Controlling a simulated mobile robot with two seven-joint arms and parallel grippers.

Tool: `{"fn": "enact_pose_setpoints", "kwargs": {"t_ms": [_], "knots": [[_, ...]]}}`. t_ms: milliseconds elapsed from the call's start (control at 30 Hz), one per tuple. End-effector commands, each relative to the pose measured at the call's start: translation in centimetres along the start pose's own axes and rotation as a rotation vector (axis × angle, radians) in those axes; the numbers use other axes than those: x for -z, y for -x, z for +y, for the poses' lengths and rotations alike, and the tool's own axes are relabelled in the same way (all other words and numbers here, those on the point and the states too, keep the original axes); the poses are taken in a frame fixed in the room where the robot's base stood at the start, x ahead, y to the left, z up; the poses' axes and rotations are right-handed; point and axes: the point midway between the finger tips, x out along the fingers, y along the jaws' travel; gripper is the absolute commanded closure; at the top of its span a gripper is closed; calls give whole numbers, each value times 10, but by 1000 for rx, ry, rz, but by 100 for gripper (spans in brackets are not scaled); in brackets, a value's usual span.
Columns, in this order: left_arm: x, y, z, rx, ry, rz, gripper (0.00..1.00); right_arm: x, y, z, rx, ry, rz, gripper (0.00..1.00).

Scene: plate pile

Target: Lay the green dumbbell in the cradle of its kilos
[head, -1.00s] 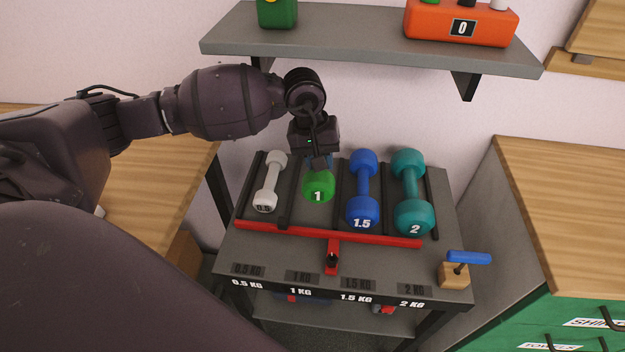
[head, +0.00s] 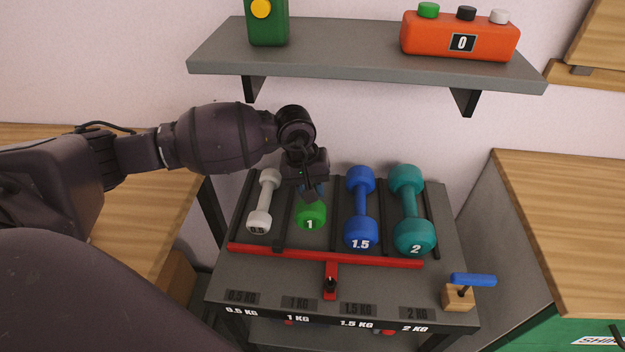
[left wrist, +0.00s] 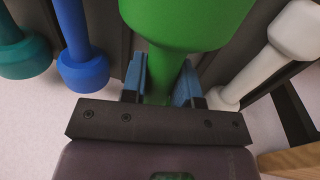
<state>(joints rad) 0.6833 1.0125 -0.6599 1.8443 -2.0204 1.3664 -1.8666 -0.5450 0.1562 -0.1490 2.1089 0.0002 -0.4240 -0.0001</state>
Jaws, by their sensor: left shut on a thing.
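The green dumbbell (head: 311,216), marked 1, lies in the second cradle from the left, between the white and blue dumbbells. My left gripper (head: 310,190) is above it, reaching down. In the left wrist view its blue-padded fingers (left wrist: 161,82) are shut around the handle of the green dumbbell (left wrist: 185,20). The gripper hides the dumbbell's handle and far head in the head view. The cradle labelled 1 KG (head: 299,304) is in line with it. My right gripper is not in view.
White (head: 264,200), blue (head: 361,208) and teal (head: 408,210) dumbbells lie in the other cradles. A red bar (head: 390,262) runs along the rack's front. A wooden block with a blue handle (head: 472,281) stands at the right. A shelf (head: 370,70) hangs above.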

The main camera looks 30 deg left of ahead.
Motion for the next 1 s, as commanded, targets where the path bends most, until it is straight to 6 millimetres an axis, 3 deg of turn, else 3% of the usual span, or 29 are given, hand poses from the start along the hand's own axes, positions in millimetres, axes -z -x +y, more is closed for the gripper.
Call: {"fn": "enact_pose_setpoints", "kwargs": {"t_ms": [400,867,900,1000], "knots": [[1,-43,-7,-4,1,2,100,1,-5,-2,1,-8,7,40],[1,-47,-8,-4,-1,4,100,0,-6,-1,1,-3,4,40],[0,-48,-9,-2,0,2,66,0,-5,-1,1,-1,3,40],[0,-48,-9,-2,0,3,51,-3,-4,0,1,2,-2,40]]}}
